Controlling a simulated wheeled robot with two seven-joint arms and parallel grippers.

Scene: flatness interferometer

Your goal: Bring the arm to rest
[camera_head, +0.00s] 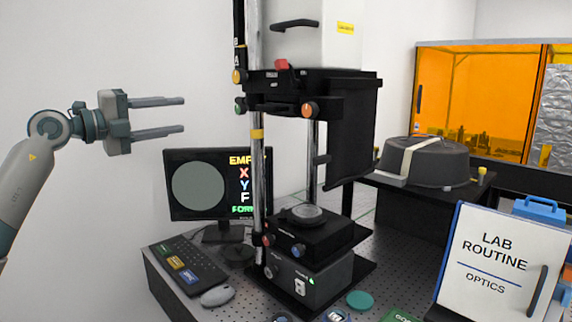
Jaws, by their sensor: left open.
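My left gripper (184,116) is open and empty. Its two grey fingers point right, one above the other with a clear gap. It is raised at the left, against the white wall, above and left of the monitor in the picture. It touches nothing. My left arm (28,172) comes in from the left edge. My right gripper is not in view. The interferometer (345,125) stands at the centre, with a black head on chrome posts. A round grey disc (303,212) lies on its lower stage.
A monitor (197,190), keyboard (192,277) and mouse (217,296) are on the perforated bench. A green round lid (360,300) lies near the front. A white "LAB ROUTINE" board (487,270) stands at right. An orange enclosure (478,95) is behind. The space around my gripper is free.

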